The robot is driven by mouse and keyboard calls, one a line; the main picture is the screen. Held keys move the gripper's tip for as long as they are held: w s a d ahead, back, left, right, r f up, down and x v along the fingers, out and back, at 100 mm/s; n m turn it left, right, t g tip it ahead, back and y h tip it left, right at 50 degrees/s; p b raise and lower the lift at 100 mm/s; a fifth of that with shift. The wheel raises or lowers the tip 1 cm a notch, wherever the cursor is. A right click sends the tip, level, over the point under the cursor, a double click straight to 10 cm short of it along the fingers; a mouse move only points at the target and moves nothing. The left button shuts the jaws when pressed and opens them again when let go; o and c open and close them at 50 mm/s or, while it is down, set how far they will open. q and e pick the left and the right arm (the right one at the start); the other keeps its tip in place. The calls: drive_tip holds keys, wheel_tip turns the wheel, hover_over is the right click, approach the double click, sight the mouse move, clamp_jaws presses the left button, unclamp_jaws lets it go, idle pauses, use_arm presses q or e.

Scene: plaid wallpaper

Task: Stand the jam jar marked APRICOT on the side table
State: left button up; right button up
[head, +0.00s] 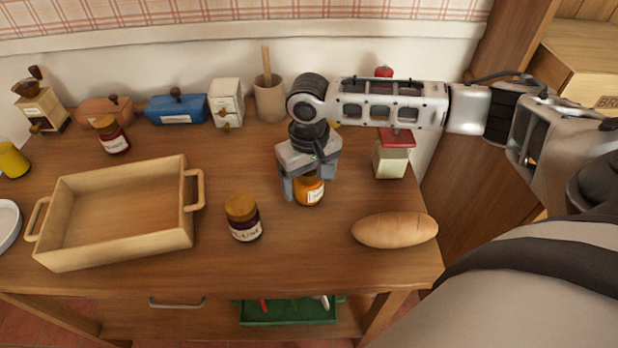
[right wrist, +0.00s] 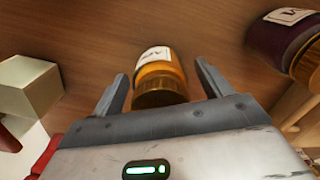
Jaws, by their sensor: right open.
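An orange jar (head: 311,192) with a pale label stands upright on the wooden table (head: 300,260). In the right wrist view the same jar (right wrist: 160,68) has a gold lid and a label whose visible letters seem to begin "AP". My right gripper (head: 307,186) comes down over it, open. In the right wrist view its fingers (right wrist: 162,80) stand on either side of the jar, with gaps at both sides. In the head view the gripper hides the jar's top. My left gripper is out of view. I cannot identify a separate side table.
A dark jar marked PLUM (head: 243,218) stands front-left of the gripper; a bread loaf (head: 395,230) lies to the right. A tray (head: 120,212) fills the left. Another dark jar (head: 111,135), a blue box (head: 177,109) and a utensil crock (head: 270,98) stand behind. A green tray (head: 288,312) sits below.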

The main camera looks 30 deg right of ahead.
wheel_tip(320, 180, up, 12)
drive_tip(key=shift+r+p, duration=0.1)
drive_tip(key=shift+p, duration=0.3)
drive_tip(key=shift+s, duration=0.1)
idle(0.4)
